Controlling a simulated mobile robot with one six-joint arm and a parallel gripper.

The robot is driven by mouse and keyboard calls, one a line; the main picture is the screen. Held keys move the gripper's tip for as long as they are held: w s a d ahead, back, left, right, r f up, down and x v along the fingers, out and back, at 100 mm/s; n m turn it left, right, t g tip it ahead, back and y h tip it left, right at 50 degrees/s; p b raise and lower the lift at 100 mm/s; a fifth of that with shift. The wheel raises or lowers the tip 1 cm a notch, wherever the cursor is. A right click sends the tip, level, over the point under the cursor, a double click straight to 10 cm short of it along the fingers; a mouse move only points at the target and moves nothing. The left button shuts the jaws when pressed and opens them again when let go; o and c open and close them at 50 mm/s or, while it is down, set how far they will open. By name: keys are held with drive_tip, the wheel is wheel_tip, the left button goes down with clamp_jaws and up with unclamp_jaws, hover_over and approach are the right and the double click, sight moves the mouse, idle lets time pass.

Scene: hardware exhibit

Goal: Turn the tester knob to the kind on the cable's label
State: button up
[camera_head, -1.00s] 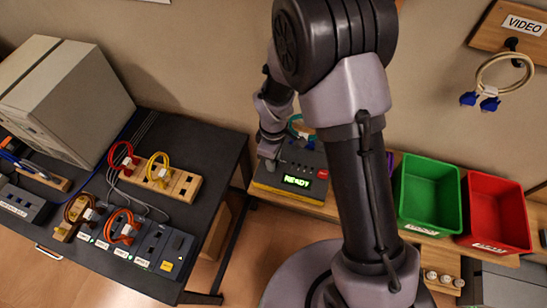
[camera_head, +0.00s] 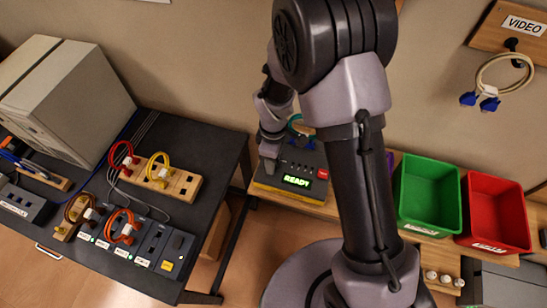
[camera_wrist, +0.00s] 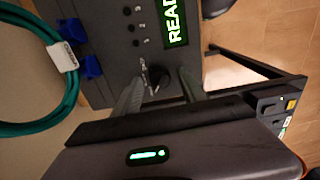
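The dark tester (camera_head: 268,185) stands on the wooden bench with a lit green READY display (camera_head: 297,182); it also shows in the wrist view (camera_wrist: 105,40). Its black knob (camera_wrist: 157,78) has a light mark near its edge. My gripper (camera_wrist: 160,84) is open, with one finger on each side of the knob and gaps visible. In the head view my gripper (camera_head: 268,150) is over the tester's left part. A teal cable (camera_wrist: 35,128) has blue connectors (camera_wrist: 92,67) at the tester's edge. Its white label (camera_wrist: 62,57) shows no readable text.
Green (camera_head: 427,220) and red bins (camera_head: 510,240) stand right of the tester. A black table (camera_head: 215,150) at left holds a beige computer case (camera_head: 65,95), cables and sockets. A cable hangs under a VIDEO sign (camera_head: 522,25). The tester has small switches (camera_wrist: 133,28) and a red button (camera_head: 322,174).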

wheel_tip(320, 180, up, 17)
drive_tip(key=p, duration=0.3)
drive_tip(key=shift+r+p, duration=0.2)
drive_tip(key=shift+p, duration=0.1)
drive_tip(key=s+d+m+t+y+b, duration=0.1)
drive_tip(key=s+d+m+t+b, duration=0.2)
drive_tip(key=s+m+b, duration=0.5)
drive_tip(key=s+d+m+t+y+b, duration=0.1)
drive_tip(key=s+d+m+t+b, duration=0.1)
drive_tip(key=s+d+m+b, duration=0.3)
drive_tip(key=s+m+b, duration=0.4)
drive_tip(key=m+b, duration=0.1)
drive_tip(key=shift+s+f+m+t, duration=0.3)
drive_tip(key=shift+f+t, duration=0.1)
drive_tip(key=shift+d, duration=0.1)
